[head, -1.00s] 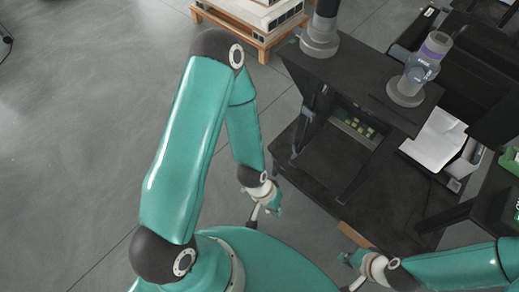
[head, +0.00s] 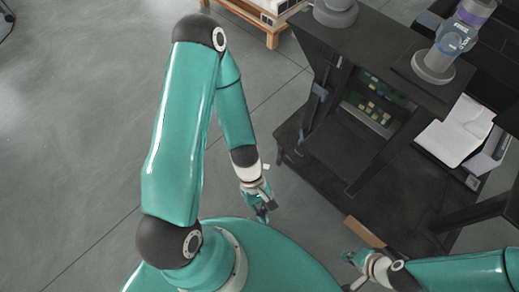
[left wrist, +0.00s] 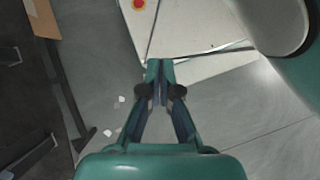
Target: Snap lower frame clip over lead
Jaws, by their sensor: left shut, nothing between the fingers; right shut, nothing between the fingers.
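My left gripper (head: 261,208) hangs over the floor to the left of the black workstation, shut and empty. It also shows in the left wrist view (left wrist: 160,68), with its fingertips together and nothing between them. My right gripper (head: 350,268) is low in front of the workstation, near its brown edge piece, shut and empty. Both are apart from the workstation. A green board with yellowish parts (head: 376,112) sits inside the workstation's dark opening. I cannot make out the lower frame clip or the lead in either view.
The black workstation (head: 345,45) fills the right side, with a grey-based clear cylinder (head: 440,60) on top and white paper (head: 455,132) at its right. A brown edge piece (head: 365,231) lies low in front. A wooden pallet (head: 255,20) stands behind. Grey floor (head: 80,130) is free at left.

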